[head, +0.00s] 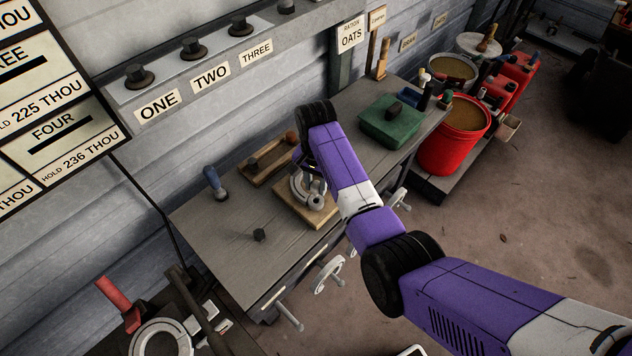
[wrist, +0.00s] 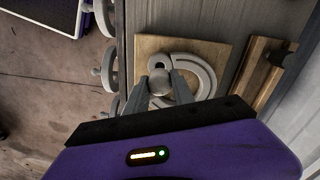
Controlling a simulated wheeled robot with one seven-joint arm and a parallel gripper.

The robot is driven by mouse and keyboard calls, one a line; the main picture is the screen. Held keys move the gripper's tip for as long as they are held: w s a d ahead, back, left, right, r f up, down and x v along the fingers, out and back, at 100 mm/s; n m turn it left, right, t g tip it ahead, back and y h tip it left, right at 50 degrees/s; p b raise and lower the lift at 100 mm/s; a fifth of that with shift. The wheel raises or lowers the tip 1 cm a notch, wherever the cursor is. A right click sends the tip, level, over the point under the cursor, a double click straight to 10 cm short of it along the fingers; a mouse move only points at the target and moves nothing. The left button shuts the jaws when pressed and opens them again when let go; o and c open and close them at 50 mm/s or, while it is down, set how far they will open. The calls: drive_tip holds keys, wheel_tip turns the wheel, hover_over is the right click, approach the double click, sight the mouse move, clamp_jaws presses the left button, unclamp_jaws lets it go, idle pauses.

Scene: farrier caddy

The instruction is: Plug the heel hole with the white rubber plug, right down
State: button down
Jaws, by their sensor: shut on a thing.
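A pale grey curved shoe (wrist: 203,72) lies on a square wooden board (wrist: 226,50) in the wrist view. One of its rounded heel ends shows a dark hole (wrist: 158,64). My gripper (wrist: 161,88) is shut on a rounded off-white plug (wrist: 160,82), close beside that hole in the picture. The plug's lower end and its height above the shoe are hidden. In the head view the shoe (head: 299,193) and board (head: 290,215) lie on the bench, and my arm covers most of the gripper.
A green box (head: 390,122) stands further right. Clamp handles (head: 328,273) jut from the bench's front.

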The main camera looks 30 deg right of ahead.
sight(316, 195)
drive_tip(key=shift+f+b, duration=0.6)
drive_tip(key=shift+f, duration=0.55)
drive_tip(key=shift+p, duration=0.55)
idle(0.9)
drive_tip(key=shift+f+b, duration=1.05)
drive_tip(key=shift+f, duration=0.4)
drive_tip(key=c, duration=1)
unclamp_jaws()
drive_tip(key=shift+f, duration=0.1)
wheel_tip(316, 195, up, 8)
drive_tip(key=shift+c, duration=0.2)
